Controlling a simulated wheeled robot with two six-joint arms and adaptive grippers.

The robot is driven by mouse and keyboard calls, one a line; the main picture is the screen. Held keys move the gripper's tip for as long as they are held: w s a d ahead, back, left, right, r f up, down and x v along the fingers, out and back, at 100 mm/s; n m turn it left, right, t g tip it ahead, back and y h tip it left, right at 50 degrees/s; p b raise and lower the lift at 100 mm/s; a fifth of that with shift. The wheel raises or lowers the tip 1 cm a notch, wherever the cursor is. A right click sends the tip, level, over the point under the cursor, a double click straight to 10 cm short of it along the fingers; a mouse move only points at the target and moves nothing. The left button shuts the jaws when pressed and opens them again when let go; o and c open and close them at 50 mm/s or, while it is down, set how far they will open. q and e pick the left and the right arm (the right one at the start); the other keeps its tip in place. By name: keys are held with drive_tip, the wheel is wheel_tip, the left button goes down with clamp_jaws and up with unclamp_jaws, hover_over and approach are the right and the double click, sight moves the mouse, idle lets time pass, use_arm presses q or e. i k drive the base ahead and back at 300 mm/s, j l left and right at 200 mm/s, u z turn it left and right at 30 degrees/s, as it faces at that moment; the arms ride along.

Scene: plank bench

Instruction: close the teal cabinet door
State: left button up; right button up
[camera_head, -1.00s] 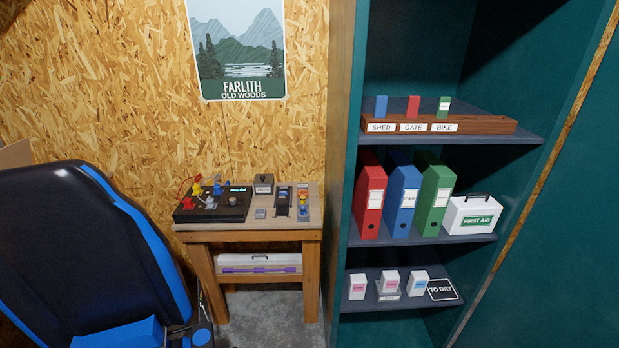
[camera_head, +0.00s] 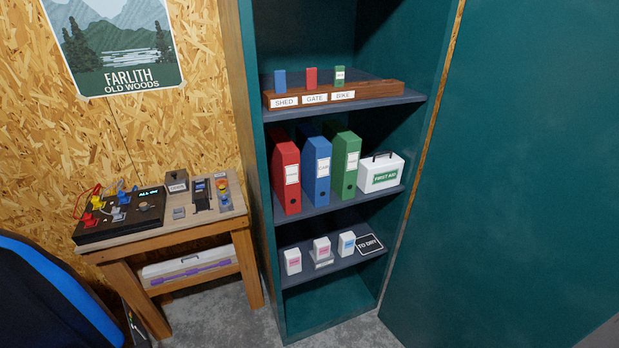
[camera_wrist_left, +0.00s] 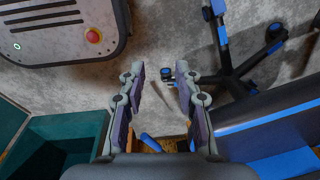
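The teal cabinet (camera_head: 262,230) stands open in the middle of the head view, its shelves in plain sight. Its teal door (camera_head: 510,170) is swung wide to the right and fills the right side of that view; its handle is not visible. My left gripper (camera_wrist_left: 165,80) shows in the left wrist view with its two fingers apart and nothing between them, above the grey floor. A teal panel (camera_wrist_left: 65,130) shows at the lower left of that view. Neither gripper appears in the head view, so my right gripper is out of sight.
The cabinet holds binders (camera_head: 317,170), a first aid box (camera_head: 380,172) and small cartons (camera_head: 322,248). A wooden bench (camera_head: 190,238) with electronics stands to its left. A black and blue chair (camera_head: 50,300) is at the lower left. Some floor (camera_head: 220,318) is clear before the cabinet.

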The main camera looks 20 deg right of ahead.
sight(509, 239)
drive_tip(key=k+l+z, duration=0.1)
drive_tip(key=k+l, duration=0.3)
drive_tip(key=l, duration=0.25)
drive_tip(key=k+l+z, duration=0.15)
drive_tip(key=l, duration=0.2)
drive_tip(key=k+l+z, duration=0.1)
drive_tip(key=k+l, duration=0.15)
drive_tip(key=k+l+z, duration=0.1)
drive_tip(key=l, duration=0.4)
drive_tip(key=k+l, duration=0.2)
drive_tip(key=l, duration=0.15)
drive_tip(key=k+l+z, duration=0.15)
drive_tip(key=l, duration=0.25)
